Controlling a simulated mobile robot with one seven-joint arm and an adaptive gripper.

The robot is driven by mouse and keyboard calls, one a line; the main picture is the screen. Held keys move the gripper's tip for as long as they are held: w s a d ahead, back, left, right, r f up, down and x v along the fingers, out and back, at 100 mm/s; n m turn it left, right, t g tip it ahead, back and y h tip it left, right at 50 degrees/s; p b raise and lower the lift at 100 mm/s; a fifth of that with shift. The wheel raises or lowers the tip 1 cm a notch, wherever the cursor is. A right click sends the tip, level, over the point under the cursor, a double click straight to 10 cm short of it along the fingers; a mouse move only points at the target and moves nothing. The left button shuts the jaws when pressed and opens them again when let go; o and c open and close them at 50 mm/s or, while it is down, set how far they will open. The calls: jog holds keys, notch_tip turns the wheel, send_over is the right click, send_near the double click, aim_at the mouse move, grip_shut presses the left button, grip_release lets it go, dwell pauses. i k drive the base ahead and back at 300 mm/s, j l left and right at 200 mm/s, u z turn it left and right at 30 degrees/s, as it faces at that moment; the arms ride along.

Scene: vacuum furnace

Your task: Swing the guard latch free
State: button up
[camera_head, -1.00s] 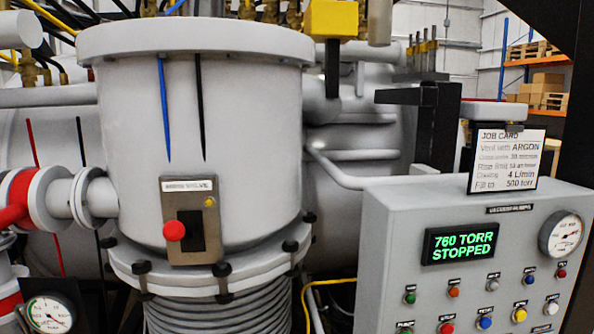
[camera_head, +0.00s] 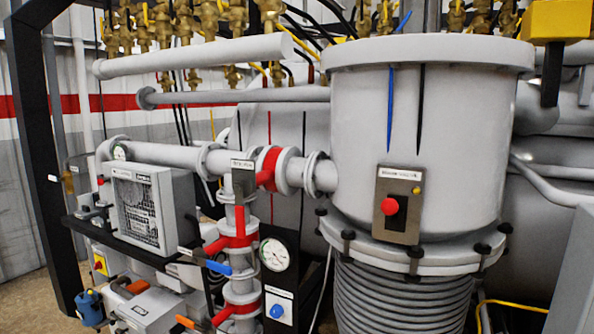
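No part is clearly marked as the guard latch, and I cannot tell its state. A metal plate (camera_head: 397,228) with a small label is fixed to the front of the large grey vessel (camera_head: 345,140). On it are a dark square, a red knob (camera_head: 390,206) and a small yellow knob (camera_head: 416,190). Left of the vessel, pipework carries a red valve (camera_head: 268,168) with a small tag plate (camera_head: 243,177) beside it. A blue handle (camera_head: 217,267) and an orange handle (camera_head: 186,322) stick out lower down. My gripper is not in view.
A grey box (camera_head: 150,205) with a gridded front stands on a black shelf at left. A round gauge (camera_head: 274,254) and a blue knob (camera_head: 277,311) sit on a black panel. A black frame post (camera_head: 35,150) stands far left. Brass valves and pipes crowd the top.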

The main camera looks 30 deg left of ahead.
aim_at(101, 181)
jog(key=u, duration=2.4)
jog(key=i+j+z, duration=0.1)
jog(key=i+j, duration=0.7)
jog(key=i+j+z, duration=0.15)
jog(key=i+j, duration=0.2)
jog(key=j, duration=0.15)
jog(key=i+j+z, duration=0.1)
jog(key=i+j, duration=0.6)
jog(key=j, duration=0.35)
jog(key=i+l, duration=0.1)
jog(key=l, duration=0.1)
